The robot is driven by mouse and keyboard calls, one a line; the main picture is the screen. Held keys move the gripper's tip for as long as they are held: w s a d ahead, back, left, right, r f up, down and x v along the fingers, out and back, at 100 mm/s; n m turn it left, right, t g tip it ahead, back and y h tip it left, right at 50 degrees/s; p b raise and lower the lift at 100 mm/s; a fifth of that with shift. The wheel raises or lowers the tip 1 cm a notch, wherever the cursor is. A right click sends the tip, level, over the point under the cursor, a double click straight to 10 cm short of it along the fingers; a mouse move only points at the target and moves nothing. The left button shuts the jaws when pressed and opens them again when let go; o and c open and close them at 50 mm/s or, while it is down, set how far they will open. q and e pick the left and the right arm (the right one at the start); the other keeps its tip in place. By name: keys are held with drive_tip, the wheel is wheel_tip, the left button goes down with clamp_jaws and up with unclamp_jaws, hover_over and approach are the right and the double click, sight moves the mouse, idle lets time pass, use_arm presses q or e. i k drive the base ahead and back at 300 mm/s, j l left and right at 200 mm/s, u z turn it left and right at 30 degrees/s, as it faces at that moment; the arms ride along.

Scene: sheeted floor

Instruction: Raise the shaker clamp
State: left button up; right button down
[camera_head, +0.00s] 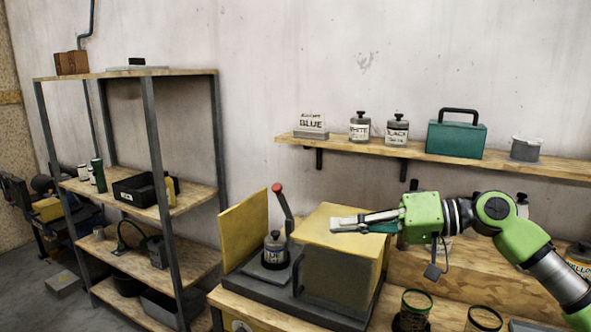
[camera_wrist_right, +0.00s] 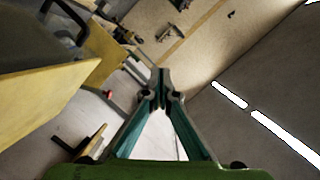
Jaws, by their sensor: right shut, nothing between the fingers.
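The shaker has a dark base (camera_head: 258,282), an upright yellow panel (camera_head: 243,232) and a yellow-topped box (camera_head: 340,225). Its clamp lever (camera_head: 286,208) stands up, leaning slightly, with a red knob (camera_head: 277,187) on top. A labelled can with a dark cap (camera_head: 275,250) sits on the base beneath the lever. My right gripper (camera_head: 334,224) is shut and empty above the yellow box top, right of the lever and apart from it. In the right wrist view its teal fingers meet at the tips (camera_wrist_right: 161,78). My left gripper is not in view.
A wall shelf (camera_head: 430,157) holds a BLUE sign, two capped cans and a teal toolbox (camera_head: 457,138). Open tins (camera_head: 415,305) stand on the bench at front right. A shelf rack (camera_head: 140,190) stands at left. The space above the can, left of my gripper, is clear.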

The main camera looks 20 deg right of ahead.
sight(276, 188)
drive_tip(key=i+l, duration=0.85)
drive_tip(key=i, duration=0.1)
